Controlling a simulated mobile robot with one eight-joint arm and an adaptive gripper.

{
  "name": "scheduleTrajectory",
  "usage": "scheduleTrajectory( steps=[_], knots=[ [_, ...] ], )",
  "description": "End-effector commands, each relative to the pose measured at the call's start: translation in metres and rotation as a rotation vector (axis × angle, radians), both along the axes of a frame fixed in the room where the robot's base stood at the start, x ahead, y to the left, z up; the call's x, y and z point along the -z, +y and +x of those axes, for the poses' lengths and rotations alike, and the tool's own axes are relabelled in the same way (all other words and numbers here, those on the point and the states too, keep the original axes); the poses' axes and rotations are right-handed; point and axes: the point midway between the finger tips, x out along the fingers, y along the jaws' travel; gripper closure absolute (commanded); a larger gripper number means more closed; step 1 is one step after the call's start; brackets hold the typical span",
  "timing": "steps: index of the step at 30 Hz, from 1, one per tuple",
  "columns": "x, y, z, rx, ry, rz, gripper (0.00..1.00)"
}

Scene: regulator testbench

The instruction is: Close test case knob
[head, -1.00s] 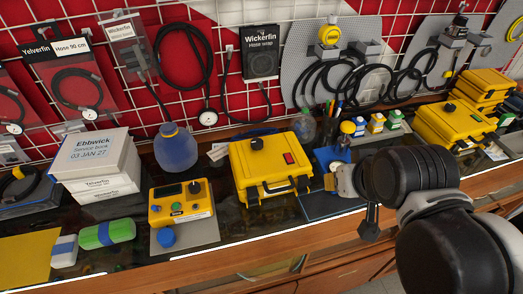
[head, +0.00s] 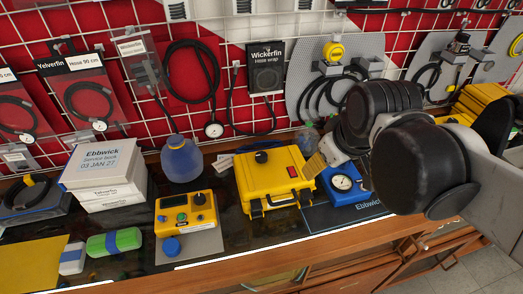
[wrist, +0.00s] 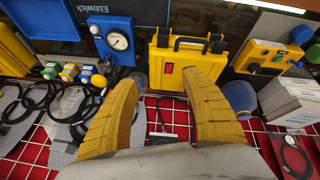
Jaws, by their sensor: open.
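The yellow test case (head: 270,185) stands on the dark counter in the head view, with a black knob (head: 262,157) and a red switch (head: 292,171) on its top. My gripper (head: 316,163) is partly hidden by my arm, just right of the case. In the wrist view, upside down, my gripper (wrist: 163,88) has its two yellow fingers spread with nothing between the tips. The test case (wrist: 184,75) lies beyond the fingers. The knob cannot be made out there; the right finger may cover it.
A blue gauge unit (head: 343,184) stands right of the case. A yellow control box (head: 186,213) is on its left, with a blue bottle (head: 181,158) behind. Hoses hang on the grid wall behind the counter.

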Motion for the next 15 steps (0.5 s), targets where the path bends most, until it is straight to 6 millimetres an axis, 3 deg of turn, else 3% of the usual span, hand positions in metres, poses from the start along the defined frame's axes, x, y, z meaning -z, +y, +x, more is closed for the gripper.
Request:
scheduleTrajectory(
  steps=[1,6,12,15],
  knots=[
    [-0.014,0.01,0.02,-0.097,0.034,-0.039,0.44],
    [-0.023,0.043,0.074,-0.454,0.152,-0.166,0.44],
    [-0.008,0.088,0.13,-0.878,0.274,-0.271,0.44],
    [0.006,0.107,0.149,-1.055,0.319,-0.301,0.44]
  ],
)
